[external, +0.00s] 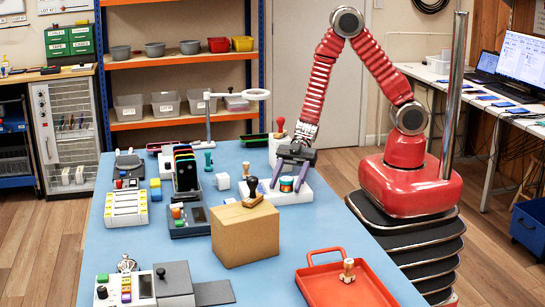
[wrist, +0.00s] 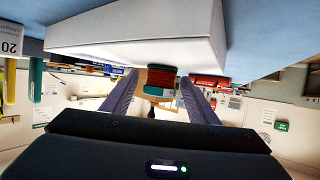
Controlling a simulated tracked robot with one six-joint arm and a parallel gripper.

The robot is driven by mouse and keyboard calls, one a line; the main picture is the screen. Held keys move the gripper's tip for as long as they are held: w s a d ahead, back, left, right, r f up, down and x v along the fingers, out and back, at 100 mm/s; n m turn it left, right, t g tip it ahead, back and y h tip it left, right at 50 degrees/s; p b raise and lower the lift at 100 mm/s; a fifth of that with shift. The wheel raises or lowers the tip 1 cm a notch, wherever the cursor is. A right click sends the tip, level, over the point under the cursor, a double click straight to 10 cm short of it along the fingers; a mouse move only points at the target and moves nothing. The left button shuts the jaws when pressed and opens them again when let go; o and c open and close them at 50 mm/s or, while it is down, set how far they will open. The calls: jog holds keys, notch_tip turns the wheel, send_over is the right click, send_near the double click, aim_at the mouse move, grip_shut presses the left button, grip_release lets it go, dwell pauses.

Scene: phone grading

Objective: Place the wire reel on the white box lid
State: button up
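The wire reel (external: 287,183), reddish-brown with green end rims, sits upright on the white box lid (external: 304,193). In the wrist view, which is upside down, the reel (wrist: 161,81) meets the white lid (wrist: 130,45) above it. My gripper (external: 288,177) is low over the lid, pointing down, with its two dark purple fingers on either side of the reel. In the wrist view my gripper (wrist: 160,80) shows small gaps between the fingertips and the reel, so it looks open around it.
A red tray (external: 345,285) lies at front right. A phone rack (external: 187,172) and other devices fill the left. A ring lamp (external: 208,115) stands behind.

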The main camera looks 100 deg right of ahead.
jog(key=shift+r, duration=0.15)
jog(key=v, duration=0.5)
jog(key=shift+d+r, duration=0.1)
jog(key=shift+r, duration=0.1)
notch_tip(320, 180, up, 5)
jog(key=shift+f, duration=0.25)
jog(key=shift+r, duration=1.05)
